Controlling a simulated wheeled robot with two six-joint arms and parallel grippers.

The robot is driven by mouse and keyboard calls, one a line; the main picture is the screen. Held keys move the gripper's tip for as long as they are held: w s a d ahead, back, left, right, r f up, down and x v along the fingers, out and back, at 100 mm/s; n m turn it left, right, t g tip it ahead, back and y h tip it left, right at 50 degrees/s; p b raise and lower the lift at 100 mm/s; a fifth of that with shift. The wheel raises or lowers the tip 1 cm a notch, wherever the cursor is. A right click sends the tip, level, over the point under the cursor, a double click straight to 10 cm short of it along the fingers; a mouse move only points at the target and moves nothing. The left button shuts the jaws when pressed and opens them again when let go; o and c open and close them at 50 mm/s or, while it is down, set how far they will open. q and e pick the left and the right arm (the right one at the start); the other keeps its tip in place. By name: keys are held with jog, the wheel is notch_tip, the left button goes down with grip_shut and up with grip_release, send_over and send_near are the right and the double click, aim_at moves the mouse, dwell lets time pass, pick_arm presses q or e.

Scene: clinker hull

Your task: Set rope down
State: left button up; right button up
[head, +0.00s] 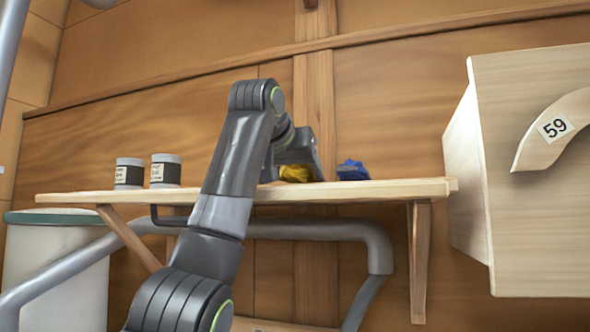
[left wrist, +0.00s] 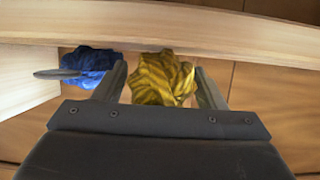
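A yellow bundle (head: 296,173), which looks like coiled rope, is at the top of the wooden shelf (head: 400,188). My left gripper (head: 300,160) reaches down to it from above. In the left wrist view, the yellow bundle (left wrist: 161,79) fills the space between the two fingertips of my left gripper (left wrist: 162,75), one finger close against each side. The arm hides part of the shelf in the head view, and whether the bundle rests on the wood is hard to see. My right gripper is not in view.
A blue bundle (head: 352,170) lies on the shelf just right of the yellow one; it also shows in the left wrist view (left wrist: 90,67). Two dark cans with pale labels (head: 129,173) (head: 165,171) stand on the left. A wooden box (head: 520,100) marked 59 is at right.

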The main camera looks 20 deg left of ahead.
pick_arm(q)
jog(key=shift+o, duration=1)
jog(key=shift+s+a+r, duration=0.15)
jog(key=shift+s, duration=0.2)
jog(key=shift+r, duration=0.15)
jog(key=shift+s, duration=0.15)
jog(key=b+v, duration=0.5)
jog(key=v, duration=0.6)
jog(key=shift+s, duration=0.2)
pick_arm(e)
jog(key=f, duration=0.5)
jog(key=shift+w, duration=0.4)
